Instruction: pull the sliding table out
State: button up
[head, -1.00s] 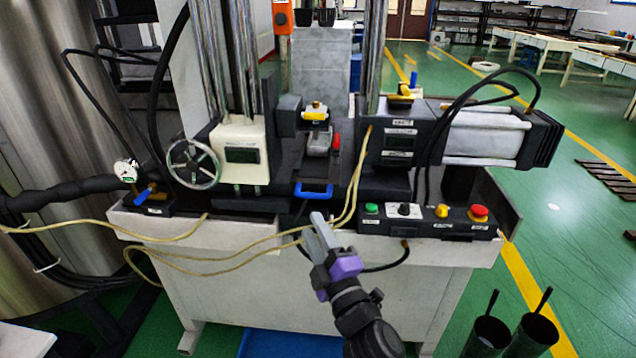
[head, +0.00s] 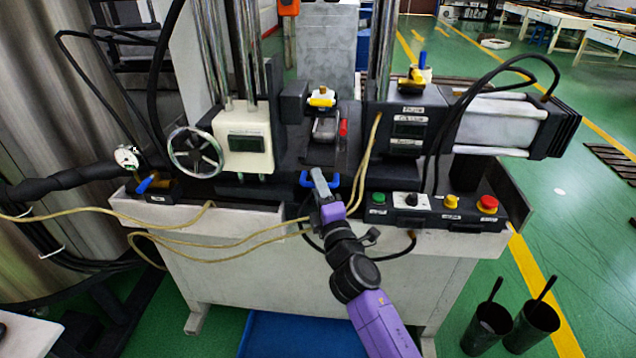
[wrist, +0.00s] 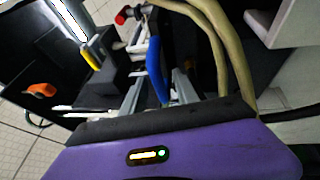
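The sliding table (head: 312,162) is a dark plate in the middle of the machine, with a blue handle (head: 335,182) on its front edge. A grey metal mould part (head: 327,128) sits above it. My gripper (head: 318,176) is at the handle and hides its middle in the head view. In the wrist view the blue handle (wrist: 154,70) shows between the two grey fingers of my gripper (wrist: 157,92), which stand apart. I see a gap beside the handle; whether a finger touches it I cannot tell.
Yellowish hoses (head: 369,150) hang just right of the handle and run across the front. A control panel with buttons (head: 435,208) is to the right, a handwheel (head: 196,152) to the left. Two black bins (head: 531,325) stand on the floor at lower right.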

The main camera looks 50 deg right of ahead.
jog(key=shift+w, duration=0.1)
grip_shut()
dwell(1.4)
